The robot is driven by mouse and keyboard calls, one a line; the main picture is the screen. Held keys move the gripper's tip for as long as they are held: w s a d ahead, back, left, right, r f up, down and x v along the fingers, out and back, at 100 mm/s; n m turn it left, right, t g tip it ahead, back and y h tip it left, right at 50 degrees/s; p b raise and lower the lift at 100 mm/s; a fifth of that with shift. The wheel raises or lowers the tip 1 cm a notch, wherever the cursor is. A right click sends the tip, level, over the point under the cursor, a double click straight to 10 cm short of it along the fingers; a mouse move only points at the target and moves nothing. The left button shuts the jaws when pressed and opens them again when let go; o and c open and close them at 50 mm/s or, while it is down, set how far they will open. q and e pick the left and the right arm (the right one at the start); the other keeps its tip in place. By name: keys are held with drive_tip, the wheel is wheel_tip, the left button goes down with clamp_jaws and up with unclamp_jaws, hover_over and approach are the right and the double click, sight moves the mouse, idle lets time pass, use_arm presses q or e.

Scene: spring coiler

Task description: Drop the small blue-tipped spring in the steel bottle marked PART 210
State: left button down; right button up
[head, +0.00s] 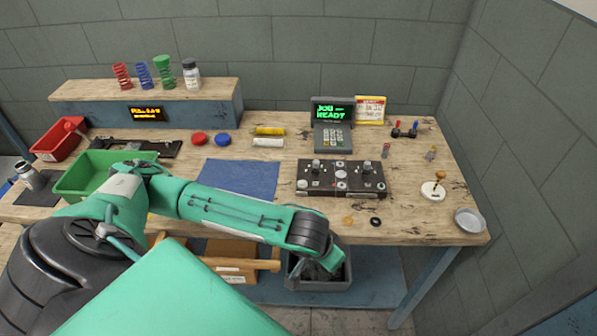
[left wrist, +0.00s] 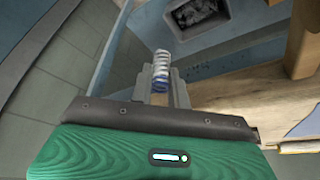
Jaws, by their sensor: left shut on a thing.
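The small spring (left wrist: 160,67) is pale with a blue end near the gripper. In the left wrist view my left gripper (left wrist: 163,88) is shut on it, the coils standing out past the fingers. In the head view the wrist end of my left arm is low, in front of the bench's front edge, and the spring cannot be made out. A steel-looking bottle (head: 29,177) with a pale label stands on a dark mat at the far left. Neither label is readable. My right gripper is not in view.
A grey bin (head: 345,272) sits below the bench edge beside my left wrist; a bin (left wrist: 195,14) shows in the left wrist view. A green tray (head: 75,180) and red bin (head: 42,146) stand left. A black fixture block (head: 330,195) is mid-right. The blue mat (head: 240,177) is clear.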

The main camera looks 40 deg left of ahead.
use_arm(q)
drive_tip(key=shift+s+d+f+n, duration=0.15)
drive_tip(key=shift+s+f+n, duration=0.3)
drive_tip(key=shift+f, duration=0.35)
drive_tip(key=shift+s+d+f+n, duration=0.1)
drive_tip(key=shift+s+f+n, duration=0.35)
drive_tip(key=shift+f, duration=0.35)
